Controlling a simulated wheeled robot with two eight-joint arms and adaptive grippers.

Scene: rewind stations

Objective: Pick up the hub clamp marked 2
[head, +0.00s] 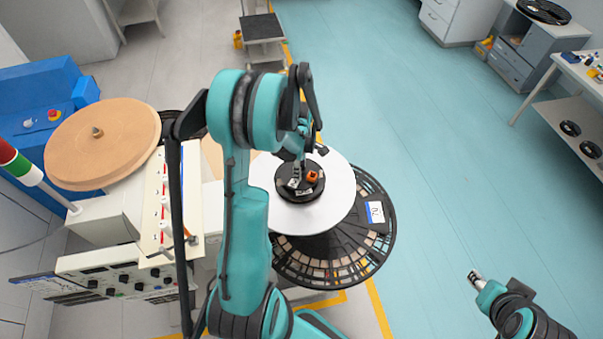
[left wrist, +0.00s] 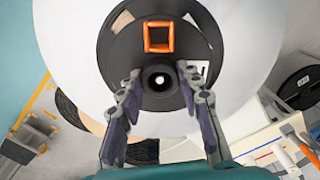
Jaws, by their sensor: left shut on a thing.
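The hub clamp (head: 288,190) is a black disc with a small orange square frame on top, lying on the round white roll face in the head view. It also shows in the left wrist view (left wrist: 118,50), with a pale hole in its raised centre. My left gripper (head: 303,161) reaches down over it. In the left wrist view its two fingers (left wrist: 160,74) stand on either side of the raised centre, shut on the clamp. White labels show on the clamp, but I cannot read a number. Of my right arm only a part shows at the lower right.
The white roll (head: 338,180) stands above a wide black slotted disc (head: 330,268) with a white label (head: 375,212). A tan round plate (head: 95,150) and a blue machine (head: 35,85) stand at the left. Open floor (head: 430,150) lies to the right, with drawers and shelves beyond.

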